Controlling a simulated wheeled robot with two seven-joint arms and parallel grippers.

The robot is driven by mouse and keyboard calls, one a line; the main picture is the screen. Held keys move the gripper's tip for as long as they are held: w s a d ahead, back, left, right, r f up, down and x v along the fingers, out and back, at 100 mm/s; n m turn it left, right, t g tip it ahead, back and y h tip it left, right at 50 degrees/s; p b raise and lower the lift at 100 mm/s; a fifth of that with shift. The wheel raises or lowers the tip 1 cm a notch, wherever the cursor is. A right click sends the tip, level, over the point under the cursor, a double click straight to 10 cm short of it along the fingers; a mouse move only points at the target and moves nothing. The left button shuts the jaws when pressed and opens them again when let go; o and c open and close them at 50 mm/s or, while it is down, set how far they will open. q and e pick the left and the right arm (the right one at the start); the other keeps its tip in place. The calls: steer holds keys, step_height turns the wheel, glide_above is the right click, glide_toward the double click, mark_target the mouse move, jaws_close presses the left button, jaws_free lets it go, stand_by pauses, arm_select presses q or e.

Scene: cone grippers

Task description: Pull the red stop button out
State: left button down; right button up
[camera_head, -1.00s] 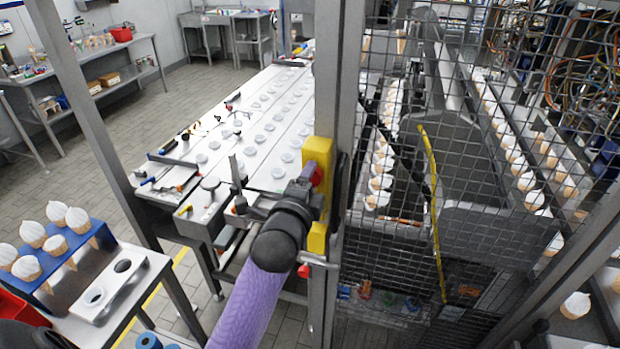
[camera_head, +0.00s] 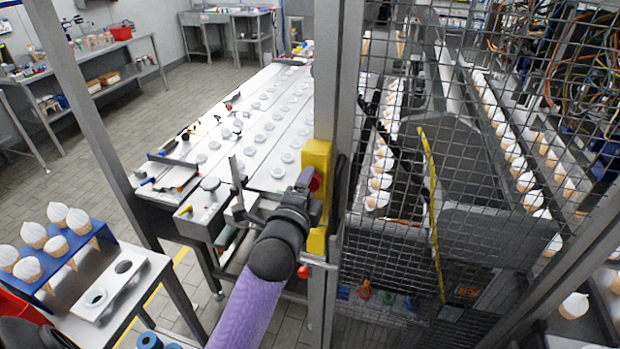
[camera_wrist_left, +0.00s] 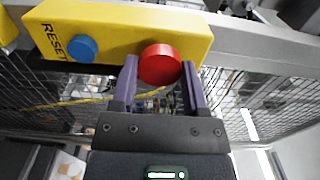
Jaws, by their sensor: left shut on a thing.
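The red stop button (camera_wrist_left: 160,65) is a round red cap on the yellow control box (camera_wrist_left: 120,28) in the left wrist view. My left gripper (camera_wrist_left: 158,75) has one finger on each side of the button and is shut on it. In the head view the yellow box (camera_head: 317,160) is on the grey post, and a bit of the red button (camera_head: 315,183) shows beside my left gripper (camera_head: 305,188). My wrist hides part of the box there. My right gripper is not in view.
A blue RESET button (camera_wrist_left: 82,48) sits beside the red one on the box. The grey post (camera_head: 338,80) and wire mesh fence (camera_head: 450,130) stand close at the right. A blue cone rack (camera_head: 75,255) stands on the table at the left.

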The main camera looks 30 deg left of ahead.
arm_select(q)
steer(key=shift+s+d+f+p, duration=0.15)
steer(key=shift+s+f+p, duration=0.1)
steer(key=shift+s+p, duration=0.1)
stand_by(0.3)
steer(key=c, duration=0.5)
jaws_free()
steer(key=shift+c, duration=0.2)
steer(key=o, duration=0.4)
steer(key=shift+s+r, duration=0.15)
steer(key=shift+s, duration=0.1)
steer(key=shift+w, duration=0.1)
steer(key=shift+r, duration=0.1)
steer(key=p+v, duration=0.3)
steer(key=v, duration=0.4)
